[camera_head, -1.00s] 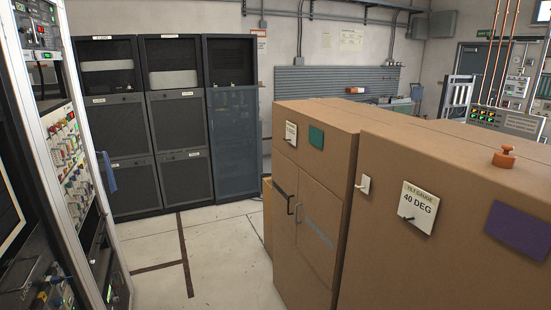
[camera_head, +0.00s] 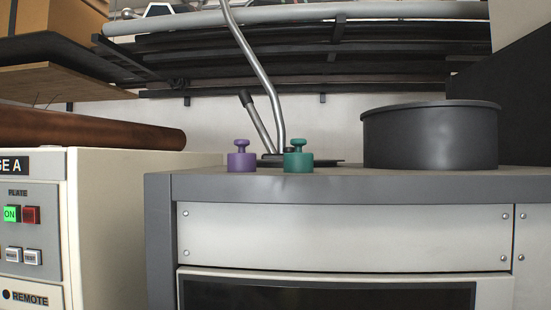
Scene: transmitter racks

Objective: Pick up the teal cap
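The teal cap (camera_head: 298,157) stands upright on top of a grey cabinet (camera_head: 400,183), near its front edge. It has a wide round base and a narrow knob on top. A purple cap (camera_head: 241,157) of the same shape stands a short way to its left, apart from it. My gripper is not in view.
A bent metal rod (camera_head: 266,90) and a black-tipped lever (camera_head: 258,120) rise just behind the caps. A dark round pan (camera_head: 430,137) stands to the right. A cream control unit (camera_head: 120,215) is at left. Dark shelves (camera_head: 330,50) hang above and behind.

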